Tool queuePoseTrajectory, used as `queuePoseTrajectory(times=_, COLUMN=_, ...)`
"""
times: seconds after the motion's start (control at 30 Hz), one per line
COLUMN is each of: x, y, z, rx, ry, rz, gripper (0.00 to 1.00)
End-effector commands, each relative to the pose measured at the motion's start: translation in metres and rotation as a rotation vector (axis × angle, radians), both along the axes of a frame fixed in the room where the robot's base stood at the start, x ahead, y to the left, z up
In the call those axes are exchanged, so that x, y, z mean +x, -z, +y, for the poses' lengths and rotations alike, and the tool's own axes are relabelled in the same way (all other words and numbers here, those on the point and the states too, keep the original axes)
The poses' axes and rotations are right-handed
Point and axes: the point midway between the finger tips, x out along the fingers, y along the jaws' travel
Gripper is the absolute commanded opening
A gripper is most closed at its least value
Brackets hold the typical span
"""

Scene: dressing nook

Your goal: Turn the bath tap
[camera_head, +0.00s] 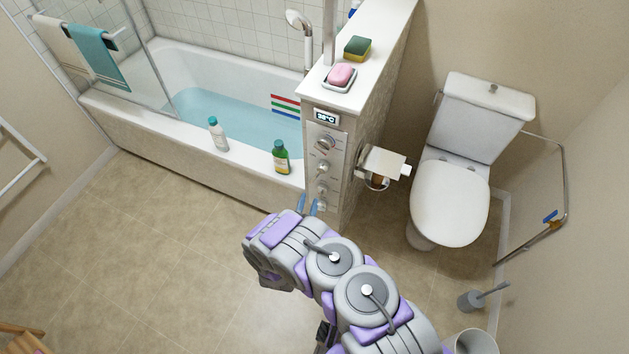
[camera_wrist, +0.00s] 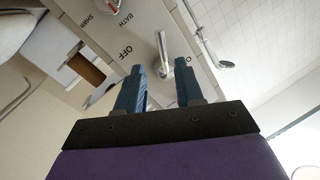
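The control panel (camera_head: 337,155) on the end of the tiled partition carries several chrome knobs under a small temperature display. In the wrist view a chrome lever (camera_wrist: 163,50) stands out from the panel beside the word OFF. A second knob (camera_wrist: 113,5), with red on it, is cut off at the top, near the labels BATH and SHWR. I cannot tell for certain which is the bath tap. My gripper (camera_wrist: 160,73) is open and empty; the lever's end shows between its fingertips, contact unclear. In the head view my gripper (camera_head: 307,204) is low at the panel's front.
The filled bathtub (camera_head: 180,137) is left of the partition, with a white bottle (camera_head: 218,134) and a green bottle (camera_head: 281,156) on its rim. A toilet-paper holder (camera_head: 383,162) and toilet (camera_head: 450,203) are on the right.

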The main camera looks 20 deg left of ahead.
Motion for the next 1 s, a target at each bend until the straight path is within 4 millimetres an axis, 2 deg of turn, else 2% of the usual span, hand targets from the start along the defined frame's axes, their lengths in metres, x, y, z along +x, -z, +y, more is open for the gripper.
queuePoseTrajectory(times=0.03, x=0.012, y=0.001, z=0.000, rx=0.003, ry=0.005, rz=-0.003, gripper=0.37)
queuePoseTrajectory(times=0.3, x=0.063, y=0.001, z=0.005, rx=0.007, ry=0.005, rz=0.000, gripper=0.37)
queuePoseTrajectory(times=0.5, x=0.088, y=-0.001, z=0.007, rx=0.007, ry=0.003, rz=0.000, gripper=0.37)
queuePoseTrajectory(times=0.7, x=0.099, y=0.000, z=0.012, rx=0.003, ry=0.000, rz=0.000, gripper=0.37)
queuePoseTrajectory(times=0.97, x=0.099, y=0.000, z=0.014, rx=0.001, ry=0.000, rz=0.000, gripper=0.37)
queuePoseTrajectory(times=1.0, x=0.099, y=0.000, z=0.013, rx=0.001, ry=0.000, rz=0.000, gripper=0.33)
